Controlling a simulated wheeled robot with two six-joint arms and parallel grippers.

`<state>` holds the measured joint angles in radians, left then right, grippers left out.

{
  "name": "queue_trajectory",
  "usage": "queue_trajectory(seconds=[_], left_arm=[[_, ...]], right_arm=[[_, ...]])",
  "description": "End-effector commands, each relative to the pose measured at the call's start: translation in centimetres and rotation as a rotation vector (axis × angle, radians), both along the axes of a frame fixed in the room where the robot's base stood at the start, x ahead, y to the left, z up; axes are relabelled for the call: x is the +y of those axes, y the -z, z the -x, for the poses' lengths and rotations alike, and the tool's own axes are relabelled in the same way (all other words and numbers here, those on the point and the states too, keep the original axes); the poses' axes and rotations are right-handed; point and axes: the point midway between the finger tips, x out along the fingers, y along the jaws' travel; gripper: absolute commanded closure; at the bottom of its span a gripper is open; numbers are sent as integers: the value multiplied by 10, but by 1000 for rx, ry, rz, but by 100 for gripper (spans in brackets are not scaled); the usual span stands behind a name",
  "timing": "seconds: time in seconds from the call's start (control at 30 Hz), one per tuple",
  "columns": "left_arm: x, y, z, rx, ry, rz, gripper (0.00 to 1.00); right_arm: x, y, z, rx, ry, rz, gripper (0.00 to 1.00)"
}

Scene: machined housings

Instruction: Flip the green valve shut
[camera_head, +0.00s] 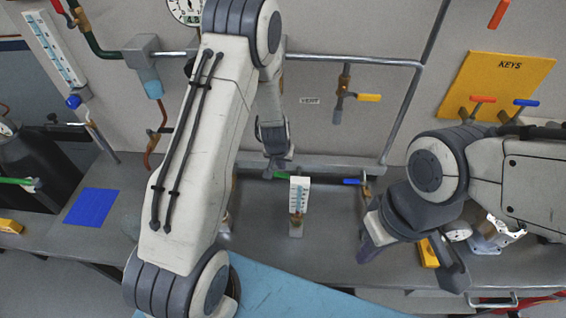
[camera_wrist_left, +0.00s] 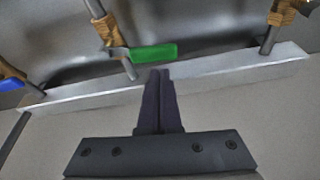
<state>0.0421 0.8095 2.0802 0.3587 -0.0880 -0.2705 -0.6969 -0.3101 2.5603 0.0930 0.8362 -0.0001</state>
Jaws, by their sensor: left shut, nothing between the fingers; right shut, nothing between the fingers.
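The green valve's handle (camera_wrist_left: 155,53) shows in the left wrist view. It sticks out sideways from a brass fitting (camera_wrist_left: 116,52), crosswise to its thin upright pipe. In the head view, part of the green handle (camera_head: 282,176) shows low on the back panel, partly hidden by my left gripper (camera_head: 276,166). My left gripper is shut and empty. In the left wrist view its fingertips (camera_wrist_left: 160,72) are just beside the handle, near its free end; I cannot tell whether they touch. My right gripper (camera_head: 366,250) is shut and empty, above the bench at right.
A blue-handled valve (camera_head: 352,182) is close to the right of the green one; it also shows in the left wrist view (camera_wrist_left: 10,84). A yellow-handled valve (camera_head: 368,97) is higher up. A metal ledge (camera_wrist_left: 215,73) runs along the pipes.

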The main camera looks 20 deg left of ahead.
Motion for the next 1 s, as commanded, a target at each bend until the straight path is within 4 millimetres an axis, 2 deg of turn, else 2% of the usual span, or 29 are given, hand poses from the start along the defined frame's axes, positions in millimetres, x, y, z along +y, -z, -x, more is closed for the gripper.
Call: queue_trajectory(seconds=[0.13, 0.47, 0.77, 0.83, 1.0], left_arm=[[-1, 0, 7, -2, 1, 0, 100], [-1, -1, 9, -1, 0, 1, 100], [-4, -5, 25, 4, -85, 0, 100], [-3, 0, 28, 1, -89, 0, 100], [-4, 0, 30, 6, -88, 1, 100]], right_arm=[[0, 5, 0, 0, 1, 0, 100], [0, 4, 0, 0, 1, 0, 100], [0, -18, 0, 0, -3, 0, 100], [0, -10, 0, -1, -2, -1, 100], [0, -11, 0, 0, -2, 0, 100]])
